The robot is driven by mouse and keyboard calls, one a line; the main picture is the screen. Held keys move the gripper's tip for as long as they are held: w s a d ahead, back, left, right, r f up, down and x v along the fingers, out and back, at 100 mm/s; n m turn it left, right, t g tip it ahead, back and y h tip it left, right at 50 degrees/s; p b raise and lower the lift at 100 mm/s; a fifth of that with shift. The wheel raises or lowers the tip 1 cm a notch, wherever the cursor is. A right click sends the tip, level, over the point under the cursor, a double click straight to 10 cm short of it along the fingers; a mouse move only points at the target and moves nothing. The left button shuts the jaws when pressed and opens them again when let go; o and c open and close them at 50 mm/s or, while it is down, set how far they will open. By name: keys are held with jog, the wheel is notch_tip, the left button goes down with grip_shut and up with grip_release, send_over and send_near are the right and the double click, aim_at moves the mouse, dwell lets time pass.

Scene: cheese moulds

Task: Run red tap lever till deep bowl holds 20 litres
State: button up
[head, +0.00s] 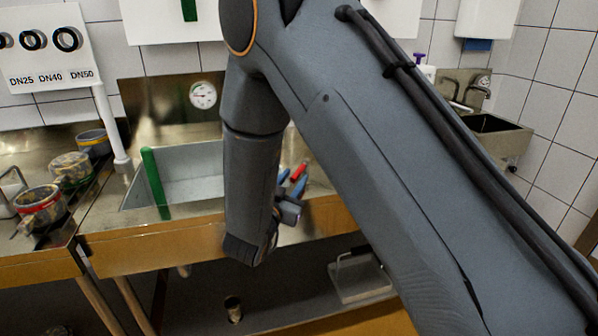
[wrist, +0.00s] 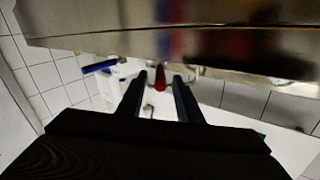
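The red tap lever (head: 301,169) shows just right of my forearm in the head view. In the wrist view the red lever (wrist: 160,78) lies between the tips of my two fingers, with a gap on each side. My gripper (wrist: 159,88) is open; in the head view it (head: 292,184) is mostly hidden by my arm. The deep bowl appears to be the grey sink basin (head: 180,163), partly hidden behind my arm. The tap's spout is hidden, and I cannot tell the water level or whether water runs.
A dial gauge (head: 203,94) is on the steel backsplash. Jars (head: 42,203) sit on the left counter. Another sink (head: 497,140) is at right.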

aim_at(300, 169)
jog(key=shift+p+x, duration=0.45)
jog(key=shift+x, duration=2.2)
grip_shut()
